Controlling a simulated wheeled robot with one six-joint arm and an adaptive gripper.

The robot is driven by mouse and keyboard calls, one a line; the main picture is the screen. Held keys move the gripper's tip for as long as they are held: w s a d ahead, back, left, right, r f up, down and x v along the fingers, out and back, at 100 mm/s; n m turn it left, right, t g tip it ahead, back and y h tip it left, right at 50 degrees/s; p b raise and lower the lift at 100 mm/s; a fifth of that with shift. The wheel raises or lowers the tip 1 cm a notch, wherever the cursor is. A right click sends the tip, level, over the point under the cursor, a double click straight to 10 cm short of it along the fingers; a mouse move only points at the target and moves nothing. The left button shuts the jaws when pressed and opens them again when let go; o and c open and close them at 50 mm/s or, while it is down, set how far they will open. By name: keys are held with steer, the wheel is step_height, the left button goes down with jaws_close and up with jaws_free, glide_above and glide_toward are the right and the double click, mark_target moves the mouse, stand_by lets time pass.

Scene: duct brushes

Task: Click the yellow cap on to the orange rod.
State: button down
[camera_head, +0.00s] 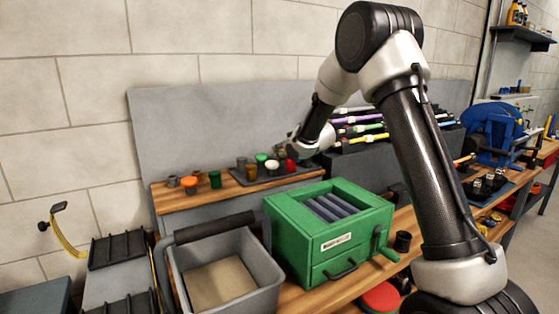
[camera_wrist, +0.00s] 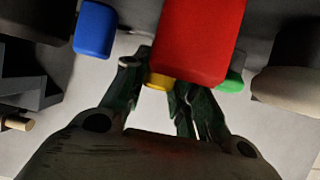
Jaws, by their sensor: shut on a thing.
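My gripper (camera_head: 300,146) is over the back shelf, above the dark tray of caps. In the wrist view my gripper (camera_wrist: 157,84) is shut on the yellow cap (camera_wrist: 158,80), which shows between the fingertips. A red cap (camera_wrist: 205,38) partly hides the cap and the right finger. The yellow cap cannot be made out in the head view. A small orange rod-like piece (camera_head: 465,158) sticks out to the left of the blue machine (camera_head: 500,130) on the right bench; whether it is the orange rod is hard to tell.
Blue (camera_wrist: 95,29), green (camera_wrist: 231,81) and pale (camera_wrist: 288,91) caps stand close around my fingers. An orange-topped cap (camera_head: 190,183) stands on the wooden shelf. A green crank box (camera_head: 295,255), a grey bin (camera_head: 265,295) and a rack of coloured rods (camera_head: 365,129) crowd the bench.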

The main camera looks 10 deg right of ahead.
steer(key=shift+r, duration=2.25)
